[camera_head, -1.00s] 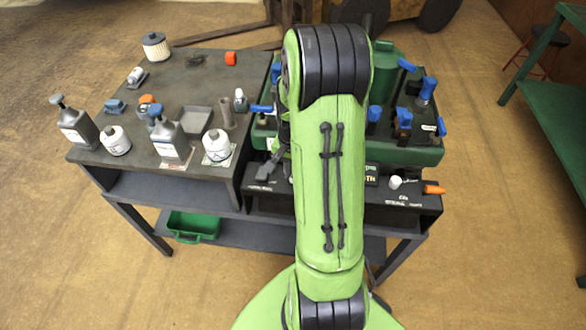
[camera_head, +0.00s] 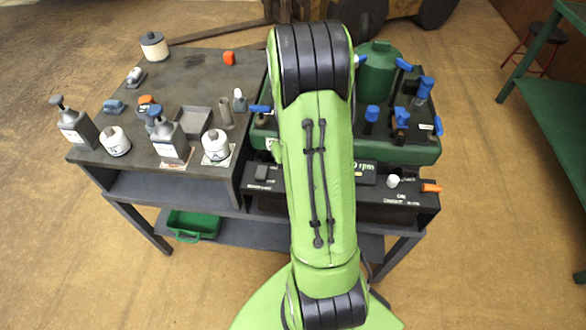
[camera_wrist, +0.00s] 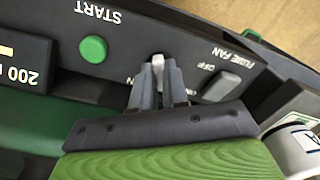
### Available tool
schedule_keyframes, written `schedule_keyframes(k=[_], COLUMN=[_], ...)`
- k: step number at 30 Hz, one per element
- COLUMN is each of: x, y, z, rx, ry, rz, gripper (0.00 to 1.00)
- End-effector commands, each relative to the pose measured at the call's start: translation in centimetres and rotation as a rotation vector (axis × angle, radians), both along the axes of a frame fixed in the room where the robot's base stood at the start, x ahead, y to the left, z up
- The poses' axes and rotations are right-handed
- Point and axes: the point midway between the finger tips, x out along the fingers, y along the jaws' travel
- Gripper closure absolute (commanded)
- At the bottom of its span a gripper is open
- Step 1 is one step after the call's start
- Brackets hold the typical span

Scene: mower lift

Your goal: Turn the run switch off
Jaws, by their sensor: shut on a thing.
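The run switch (camera_wrist: 157,60) is a small light-grey lever on the dark control panel (camera_wrist: 125,57). In the wrist view it stands between the green START button and the FUME FAN switch. My gripper (camera_wrist: 159,72) has its two grey fingers shut on the lever, one on each side. The lettering beside it is mostly covered by the fingers; only an "N" shows. I cannot tell from the lever which position it is in. In the head view my green arm hides the gripper and the run switch.
The green START button (camera_wrist: 93,49) and the grey FUME FAN switch (camera_wrist: 221,86) flank the gripper closely. A white bottle (camera_wrist: 300,148) is at the lower right. The bench (camera_head: 215,72) holds several bottles; blue-handled parts stand on the green machine (camera_head: 415,150).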

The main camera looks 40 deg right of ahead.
Motion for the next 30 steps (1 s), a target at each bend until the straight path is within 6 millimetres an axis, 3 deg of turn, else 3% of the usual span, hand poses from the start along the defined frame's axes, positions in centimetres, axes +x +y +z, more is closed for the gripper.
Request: schedule_keyframes(k=[17,18,23,30], x=[0.05,0.05,0.03,0.01], y=[-0.04,-0.04,-0.03,-0.03], z=[0.05,0.05,0.04,0.04], rx=[-0.001,-0.001,0.000,0.000], ry=[-0.002,-0.002,-0.001,-0.001], rz=[0.040,0.040,0.038,0.037], gripper=[1.00,0.85,0.61,0.61])
